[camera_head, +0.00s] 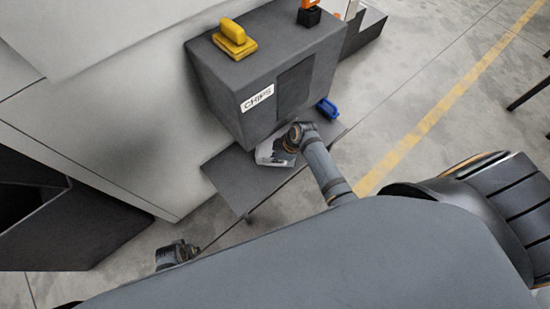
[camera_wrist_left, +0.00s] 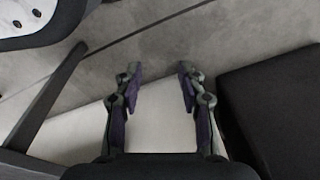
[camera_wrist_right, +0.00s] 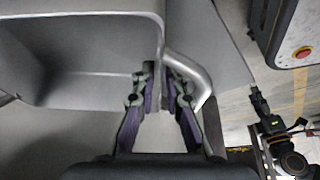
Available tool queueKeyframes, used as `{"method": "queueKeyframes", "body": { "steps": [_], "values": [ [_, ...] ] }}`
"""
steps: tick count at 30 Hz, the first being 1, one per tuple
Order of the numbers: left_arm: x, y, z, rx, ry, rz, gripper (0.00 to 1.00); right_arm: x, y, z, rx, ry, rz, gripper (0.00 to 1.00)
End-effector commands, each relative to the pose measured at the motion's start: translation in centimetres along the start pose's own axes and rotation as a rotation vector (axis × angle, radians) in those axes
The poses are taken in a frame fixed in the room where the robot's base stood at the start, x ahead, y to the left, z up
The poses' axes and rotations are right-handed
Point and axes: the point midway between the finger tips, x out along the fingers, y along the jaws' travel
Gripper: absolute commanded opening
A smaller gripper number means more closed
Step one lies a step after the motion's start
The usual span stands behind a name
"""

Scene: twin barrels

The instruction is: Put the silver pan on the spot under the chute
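The silver pan (camera_head: 268,153) is at the dark grey shelf (camera_head: 238,180) below the grey machine marked CHIPS (camera_head: 222,88). In the right wrist view the pan (camera_wrist_right: 95,45) shows its hollow inside and a bent tube handle (camera_wrist_right: 190,72). My right gripper (camera_head: 288,143) is at the pan's right side. In the right wrist view its fingers (camera_wrist_right: 160,78) are partly closed on the pan beside the handle. My left gripper (camera_head: 176,250) is low at the left, away from the pan. In the left wrist view its fingers (camera_wrist_left: 157,72) are apart and empty. The spot and chute opening cannot be made out.
A yellow handle (camera_head: 234,38) and an orange-and-black part (camera_head: 309,12) sit on the machine's top. A blue item (camera_head: 327,107) is at its right side. A dark open bin (camera_head: 75,225) stands at the left.

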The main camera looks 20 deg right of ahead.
Motion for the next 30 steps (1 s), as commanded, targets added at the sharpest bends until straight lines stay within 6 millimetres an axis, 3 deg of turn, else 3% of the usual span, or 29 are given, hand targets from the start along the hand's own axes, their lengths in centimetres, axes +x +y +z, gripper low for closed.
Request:
{"method": "queueKeyframes", "body": {
  "steps": [2, 10, 14, 18, 24, 30],
  "values": [
    [0.0, 0.0, 0.0, 0.000, 0.000, 0.000, 0.40, 0.0, 0.0, 0.0, 0.000, 0.000, -0.001, 0.28],
    [0.0, 0.0, 0.0, 0.000, 0.000, 0.000, 0.40, 0.0, -0.1, 0.0, 0.001, 0.000, -0.002, 0.28],
    [0.2, -0.1, 0.2, 0.000, 0.008, -0.003, 0.40, -1.0, 0.0, -0.1, 0.000, 0.000, 0.000, 0.28],
    [1.9, -0.7, 2.5, 0.003, 0.001, -0.013, 0.40, -3.7, 0.0, -0.2, -0.001, -0.001, 0.002, 0.28],
    [2.8, -1.0, 5.1, 0.004, -0.001, -0.018, 0.40, -8.8, 0.1, -0.1, -0.002, -0.002, 0.001, 0.28],
    [3.1, -1.1, 6.6, 0.004, -0.006, -0.018, 0.40, -11.7, 0.1, -0.1, 0.000, -0.001, 0.000, 0.28]
  ]
}}
